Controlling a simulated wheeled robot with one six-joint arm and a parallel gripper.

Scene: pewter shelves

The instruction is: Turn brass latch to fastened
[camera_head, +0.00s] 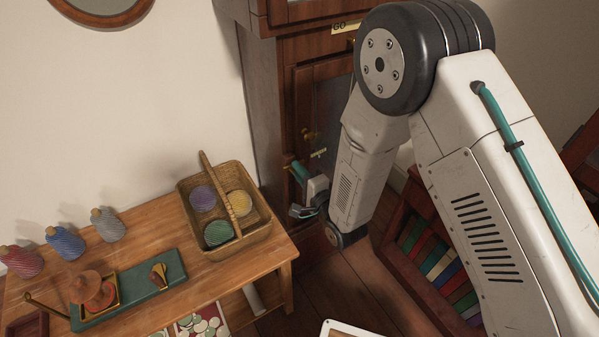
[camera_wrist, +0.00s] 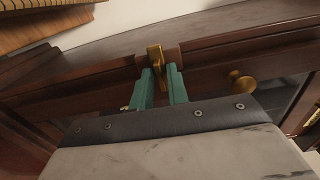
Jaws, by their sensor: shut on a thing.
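The brass latch (camera_wrist: 155,56) sits at the edge of the dark wooden cabinet door, on a brown block, in the wrist view. The two green fingers of my gripper (camera_wrist: 161,80) come up from below and are shut on the latch, one on each side of it. The latch's end stands out above the fingertips. In the head view my gripper (camera_head: 291,166) is against the left side of the cabinet door (camera_head: 303,88); the latch is too small and covered to make out there. I cannot tell whether the latch is fastened.
A round brass knob (camera_wrist: 243,84) is on the door, right of my gripper. A wooden table (camera_head: 149,220) stands left of the cabinet with a wicker basket (camera_head: 254,237) and a green tray (camera_head: 137,296). A low bookshelf (camera_head: 392,245) stands to the right.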

